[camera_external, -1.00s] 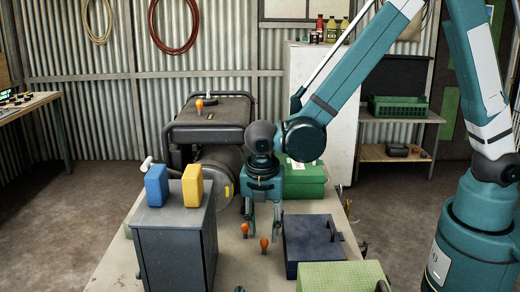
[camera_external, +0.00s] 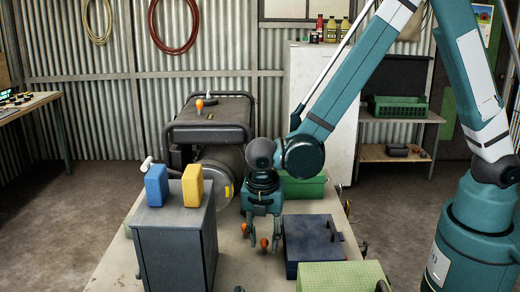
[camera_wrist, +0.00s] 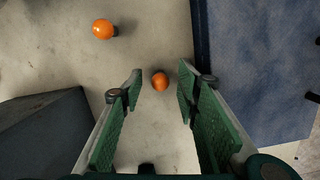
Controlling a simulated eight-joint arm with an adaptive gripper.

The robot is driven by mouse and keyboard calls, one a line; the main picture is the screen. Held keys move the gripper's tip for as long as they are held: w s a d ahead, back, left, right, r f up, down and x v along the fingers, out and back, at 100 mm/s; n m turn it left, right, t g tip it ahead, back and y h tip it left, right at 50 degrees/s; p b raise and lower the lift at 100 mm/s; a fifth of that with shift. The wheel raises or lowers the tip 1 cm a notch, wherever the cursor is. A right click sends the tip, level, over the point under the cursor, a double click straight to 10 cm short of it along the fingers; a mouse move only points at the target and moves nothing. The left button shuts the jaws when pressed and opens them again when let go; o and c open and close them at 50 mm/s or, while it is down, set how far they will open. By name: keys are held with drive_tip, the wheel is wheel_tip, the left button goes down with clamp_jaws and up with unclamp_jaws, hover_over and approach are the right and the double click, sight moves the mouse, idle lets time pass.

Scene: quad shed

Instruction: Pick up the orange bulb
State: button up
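Two small orange bulbs stand close together on the workbench. One (camera_external: 264,243) shows between my gripper's fingers in the external view; the other (camera_external: 244,229) is just left of them. In the wrist view, one orange bulb (camera_wrist: 160,81) lies between the fingertips with a gap on each side, and another (camera_wrist: 102,29) is up and left, outside the fingers. My gripper (camera_external: 262,246) points down over the bench, open and empty; its green-padded fingers (camera_wrist: 161,68) flank the bulb. A third orange bulb (camera_external: 199,102) sits on top of the dark generator (camera_external: 212,137).
A dark grey cabinet (camera_external: 175,245) carrying a blue and a yellow block stands left of my gripper. A dark blue case (camera_external: 312,240) lies close on the right, with a light green box (camera_external: 340,277) in front. A green box (camera_external: 303,186) is behind.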

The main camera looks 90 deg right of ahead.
drive_tip(key=shift+f, duration=0.35)
idle(0.3)
drive_tip(key=c, duration=0.7)
drive_tip(key=shift+c, duration=0.2)
